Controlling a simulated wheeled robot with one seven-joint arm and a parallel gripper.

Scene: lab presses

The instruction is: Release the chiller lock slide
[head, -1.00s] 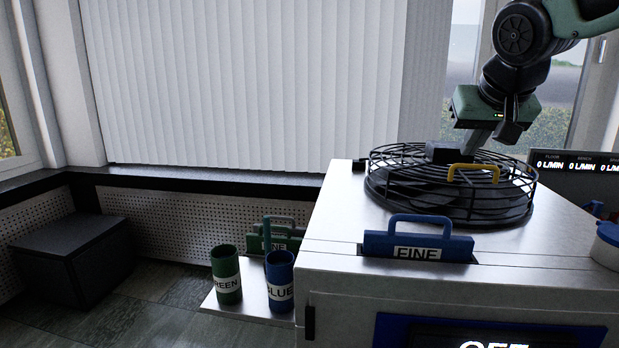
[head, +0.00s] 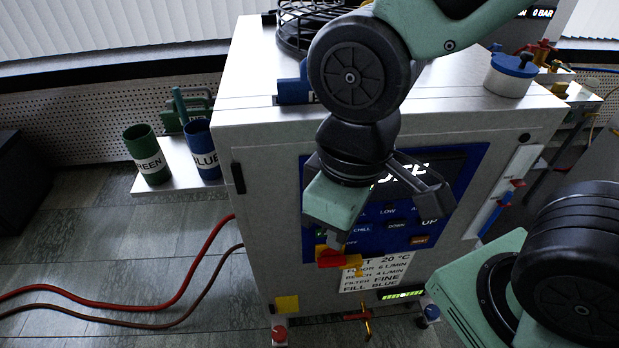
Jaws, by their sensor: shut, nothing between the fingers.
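The chiller (head: 268,135) is a pale metal cabinet with a blue-framed control panel (head: 312,172) on its front. My gripper (head: 340,235) is in front of the panel, pointing down, and covers much of it. Its fingers are shut and empty; their tips are hard to make out. A red and yellow handle-like part (head: 335,258) shows just below my gripper, at the panel's lower edge. I cannot tell whether they touch. I cannot tell for sure which part is the lock slide. A pale strip on the right of the front carries red and blue handles (head: 500,200).
Green (head: 148,155) and blue (head: 202,150) labelled cups stand on a side shelf at left. A blue-lidded white pot (head: 511,74) is on the chiller top. Red and brown hoses (head: 190,285) cross the floor. A yellow-handled valve (head: 366,318) is low in front.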

